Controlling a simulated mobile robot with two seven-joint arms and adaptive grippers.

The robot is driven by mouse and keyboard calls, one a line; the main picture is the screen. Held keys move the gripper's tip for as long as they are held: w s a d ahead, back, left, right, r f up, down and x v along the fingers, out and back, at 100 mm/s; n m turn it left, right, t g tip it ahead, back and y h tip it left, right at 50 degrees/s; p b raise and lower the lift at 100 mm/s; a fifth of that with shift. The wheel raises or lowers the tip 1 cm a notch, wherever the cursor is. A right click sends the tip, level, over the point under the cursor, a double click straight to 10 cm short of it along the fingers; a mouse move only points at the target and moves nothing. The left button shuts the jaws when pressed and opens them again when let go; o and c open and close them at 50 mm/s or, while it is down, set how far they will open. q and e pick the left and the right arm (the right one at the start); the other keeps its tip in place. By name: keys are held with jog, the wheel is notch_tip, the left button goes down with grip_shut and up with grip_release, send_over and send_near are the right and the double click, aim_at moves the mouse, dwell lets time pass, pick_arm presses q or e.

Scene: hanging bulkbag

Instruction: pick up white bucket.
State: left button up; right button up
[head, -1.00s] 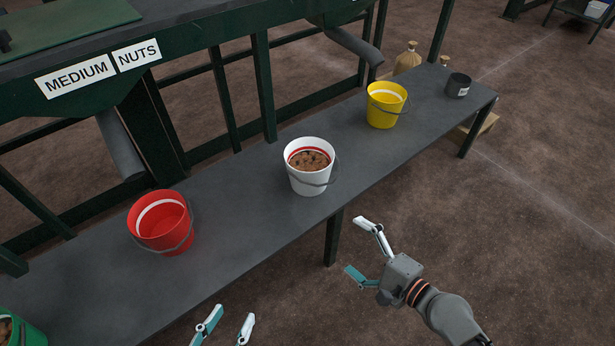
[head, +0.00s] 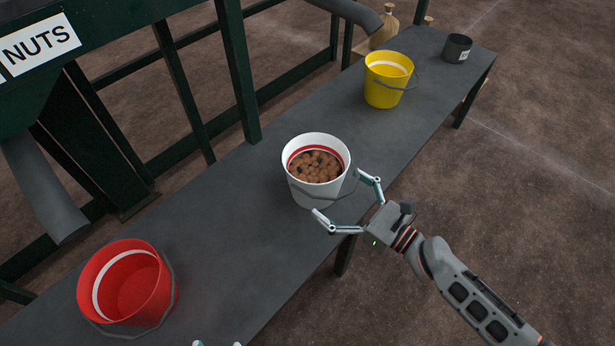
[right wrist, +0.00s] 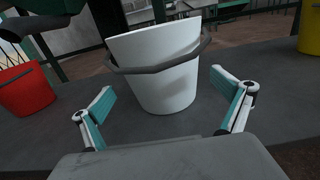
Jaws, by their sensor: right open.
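The white bucket (head: 303,192) stands upright on the grey bench, filled with brown nuts, with a red band inside its rim and a grey handle hanging on its near side. My right gripper (head: 340,200) is open at the bucket's near right side, its fingers spread toward the wall. In the right wrist view the white bucket (right wrist: 160,75) is straight ahead, between and beyond the open fingertips; I cannot tell whether they touch it. Only the fingertips of my left gripper (head: 217,344) show at the bottom edge of the head view; their opening is unclear.
A red bucket (head: 128,290) stands at the left of the bench (head: 225,215). A yellow bucket (head: 383,92) and a dark grey pot (head: 456,48) stand farther right. A green frame with a chute (head: 40,185) runs behind the bench. Bench surface between buckets is clear.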

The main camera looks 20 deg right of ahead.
aim_at(315, 177)
jog(key=shift+b+x, duration=0.4)
jog(key=shift+x, duration=3.15)
jog(key=shift+f, duration=0.15)
jog(key=c, duration=1.4)
jog(key=shift+c, duration=0.5)
